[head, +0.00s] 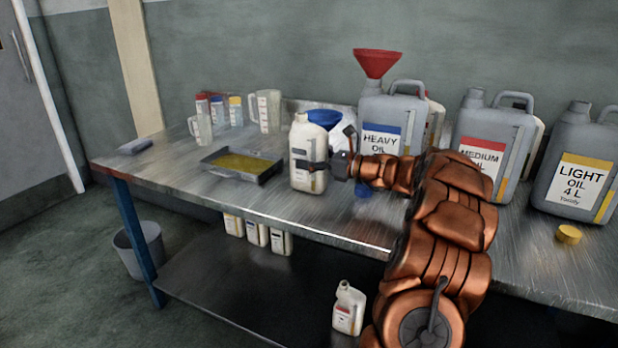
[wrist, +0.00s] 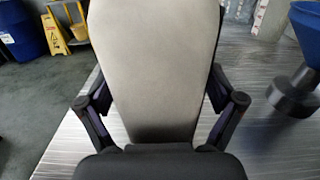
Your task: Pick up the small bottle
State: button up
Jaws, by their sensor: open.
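A small off-white bottle (head: 305,135) with a grey and white label stands upright on the metal table, near its front edge. My gripper (head: 312,166) reaches it from the right, with its dark fingers level with the lower half of the bottle. In the wrist view, the bottle (wrist: 155,60) fills the middle, between the two fingers of my open gripper (wrist: 158,95). One finger is on each side; I cannot tell whether they touch it. Another small white bottle (head: 348,308) stands on the lower shelf.
A tray with yellow liquid (head: 242,167) lies left of the bottle. A blue funnel (head: 325,118) is behind it. The Heavy Oil jug (head: 382,120) with a red funnel (head: 377,62), Medium Oil jug (head: 487,140) and Light Oil jug (head: 577,165) stand right. Measuring jugs (head: 268,110) stand back left.

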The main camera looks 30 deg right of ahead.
jog(key=shift+c, duration=0.3)
grip_shut()
dwell(0.4)
